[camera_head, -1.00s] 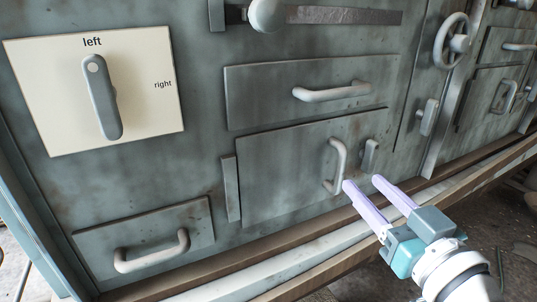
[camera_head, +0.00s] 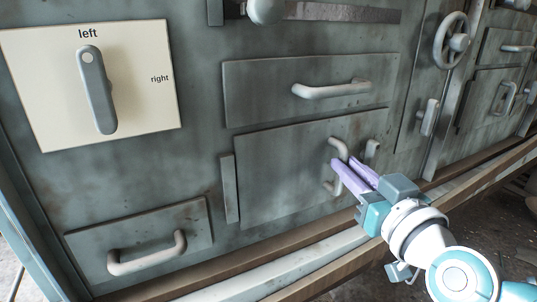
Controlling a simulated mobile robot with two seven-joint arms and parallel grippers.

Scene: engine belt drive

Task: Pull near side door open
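The near side door (camera_head: 283,175) is a grey-green panel low in the middle of the cabinet, with a hinge strip (camera_head: 229,189) on its left. It looks shut, flush with the cabinet face. Its pale vertical handle (camera_head: 342,150) is at its right edge. My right gripper (camera_head: 343,166) is at the handle, its two lilac fingers slightly apart and overlapping the handle's middle in the picture. I cannot tell whether the fingers touch or grip the handle. A small latch (camera_head: 371,152) sits just right of the handle, partly hidden. My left gripper is not in view.
A drawer (camera_head: 310,90) with a horizontal handle is above the door, and another drawer (camera_head: 140,240) is at lower left. A left/right switch plate (camera_head: 140,110) is at upper left. A handwheel (camera_head: 452,40) is at upper right. A ledge (camera_head: 300,262) runs below the cabinet.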

